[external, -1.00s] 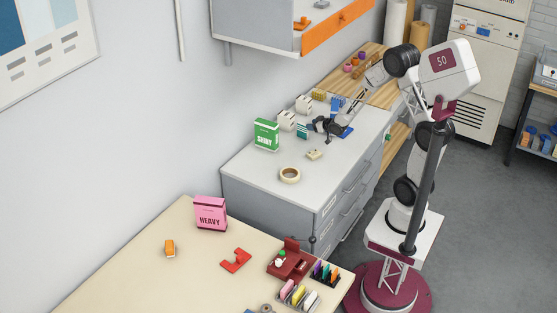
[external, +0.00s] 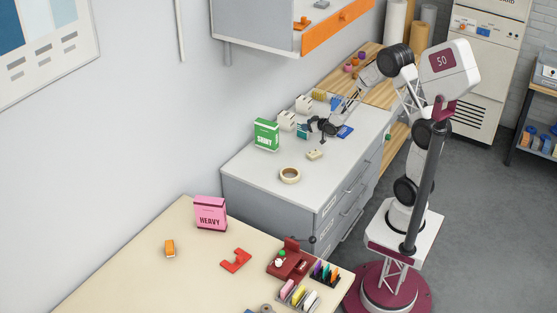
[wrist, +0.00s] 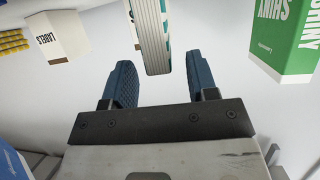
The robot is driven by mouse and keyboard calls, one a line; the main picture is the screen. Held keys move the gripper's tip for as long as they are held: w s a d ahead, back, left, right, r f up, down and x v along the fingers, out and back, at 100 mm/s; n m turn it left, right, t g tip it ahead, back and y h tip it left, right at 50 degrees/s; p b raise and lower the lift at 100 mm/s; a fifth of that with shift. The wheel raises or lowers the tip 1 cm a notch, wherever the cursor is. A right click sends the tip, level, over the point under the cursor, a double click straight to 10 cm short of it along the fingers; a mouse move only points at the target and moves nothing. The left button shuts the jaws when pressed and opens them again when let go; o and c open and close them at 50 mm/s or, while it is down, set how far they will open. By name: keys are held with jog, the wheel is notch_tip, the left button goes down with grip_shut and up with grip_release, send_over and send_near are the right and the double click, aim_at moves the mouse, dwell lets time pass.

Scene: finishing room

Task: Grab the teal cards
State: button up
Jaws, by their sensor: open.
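The teal cards (external: 303,131) stand on the grey cabinet top, beside the green SHINY box. In the wrist view the teal cards (wrist: 153,35) show a pale ridged edge and a strip of teal side. My gripper (external: 314,125) is just right of them in the external view. In the wrist view my gripper (wrist: 163,72) has its two blue fingers apart. The near end of the cards shows between the fingertips, closer to the right one. I cannot tell whether a finger touches them.
The green SHINY box (wrist: 285,38) is at the right in the wrist view, and a white LABELS box (wrist: 58,36) at the left. A tape roll (external: 290,175) and a small cream block (external: 314,155) lie nearer on the cabinet. A blue item (external: 345,131) lies right of my gripper.

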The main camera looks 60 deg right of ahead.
jog(key=shift+x, duration=1.7)
grip_shut()
jog(key=shift+r, duration=0.15)
jog(key=shift+r, duration=0.4)
notch_tip(320, 180, up, 3)
jog(key=shift+s+a+f, duration=0.1)
jog(key=shift+s+f, duration=0.05)
jog(key=s+a+r, duration=0.1)
jog(key=s+a, duration=0.3)
jog(key=s, duration=1.1)
jog(key=shift+a+r, duration=0.1)
